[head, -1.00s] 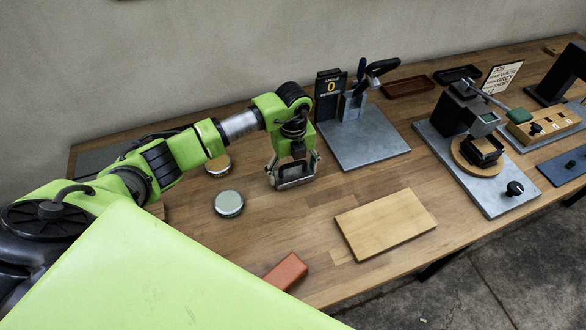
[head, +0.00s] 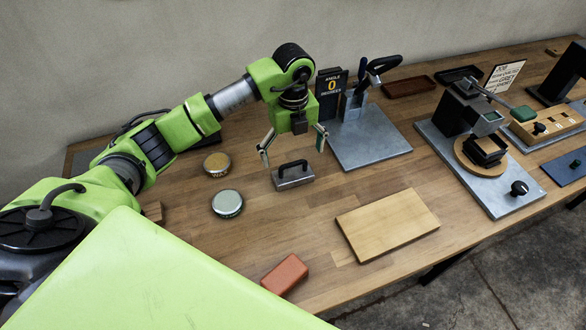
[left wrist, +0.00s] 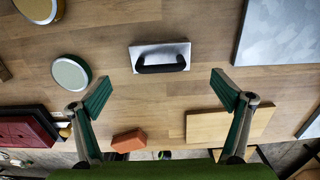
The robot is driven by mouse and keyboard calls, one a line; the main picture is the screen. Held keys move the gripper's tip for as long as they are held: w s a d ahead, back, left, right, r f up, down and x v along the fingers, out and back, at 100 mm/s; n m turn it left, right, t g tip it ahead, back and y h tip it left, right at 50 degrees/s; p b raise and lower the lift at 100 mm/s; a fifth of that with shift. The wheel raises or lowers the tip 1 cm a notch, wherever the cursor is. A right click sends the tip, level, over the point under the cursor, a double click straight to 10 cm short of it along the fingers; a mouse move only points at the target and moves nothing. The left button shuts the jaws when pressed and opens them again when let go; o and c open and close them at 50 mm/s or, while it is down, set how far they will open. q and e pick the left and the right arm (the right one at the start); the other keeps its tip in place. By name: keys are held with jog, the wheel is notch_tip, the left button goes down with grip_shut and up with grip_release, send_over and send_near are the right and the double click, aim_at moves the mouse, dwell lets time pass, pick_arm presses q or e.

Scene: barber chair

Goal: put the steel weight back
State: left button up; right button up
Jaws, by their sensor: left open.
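The steel weight (head: 294,177), a grey block with a black handle on top, stands on the wooden bench in the head view. It also shows in the left wrist view (left wrist: 173,52), near the top centre and beyond the fingertips. My left gripper (head: 293,147) is open and empty above the weight, with its fingers spread wide and apart from the handle. In the left wrist view the two green fingertips (left wrist: 162,93) frame empty bench. My right gripper is in neither view.
Two round tins, one amber-lidded (head: 217,164) and one pale-lidded (head: 227,204), stand left of the weight. A wooden board (head: 387,224) and red block (head: 285,274) lie nearer the front. A steel plate with a lever fixture (head: 368,147) stands right. Bench between them is clear.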

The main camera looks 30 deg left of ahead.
aim_at(293, 163)
pick_arm(q)
jog(key=shift+r+b, duration=0.4)
jog(key=shift+r, duration=1.8)
